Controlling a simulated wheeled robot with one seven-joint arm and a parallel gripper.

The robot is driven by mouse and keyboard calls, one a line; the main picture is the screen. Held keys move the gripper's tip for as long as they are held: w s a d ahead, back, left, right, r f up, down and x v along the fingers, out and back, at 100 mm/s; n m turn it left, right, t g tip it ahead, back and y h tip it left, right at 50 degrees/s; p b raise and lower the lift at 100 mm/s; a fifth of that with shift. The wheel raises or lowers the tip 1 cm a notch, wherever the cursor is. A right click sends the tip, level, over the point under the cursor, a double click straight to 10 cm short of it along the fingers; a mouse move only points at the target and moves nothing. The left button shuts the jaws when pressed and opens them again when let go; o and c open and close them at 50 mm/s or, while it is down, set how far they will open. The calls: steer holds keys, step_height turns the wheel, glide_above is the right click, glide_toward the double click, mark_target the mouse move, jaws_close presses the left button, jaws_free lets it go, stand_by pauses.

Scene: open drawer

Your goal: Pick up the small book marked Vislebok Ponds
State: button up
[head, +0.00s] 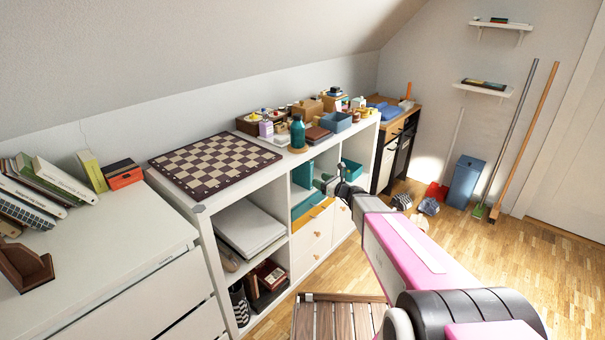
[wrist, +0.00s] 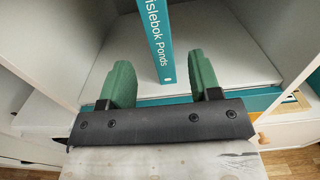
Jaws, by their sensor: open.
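The small teal book (wrist: 158,40) shows its narrow spine in the wrist view, with white lettering of which "islebok Ponds" can be read. It stands on a pale shelf board, and its top is cut off by the picture edge. My gripper (wrist: 160,66) is open, with one green finger on each side of the book's lower end and a gap on both sides. I cannot tell how far the fingers reach along the book. In the head view my gripper (head: 344,190) is at the front of the white shelf unit, and I cannot make out the book there for certain.
White side walls of the compartment (wrist: 285,40) stand left and right of my gripper. A teal edge (wrist: 262,101) and a drawer with an orange knob (wrist: 263,138) lie below. The shelf unit's top carries a chessboard (head: 213,163) and a teal bottle (head: 298,134).

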mark_target(305, 174)
steer(key=x, duration=0.4)
steer(key=shift+w, duration=0.15)
steer(key=x, duration=0.5)
steer(key=shift+a+f, duration=0.1)
steer(key=shift+f, duration=0.25)
jaws_close()
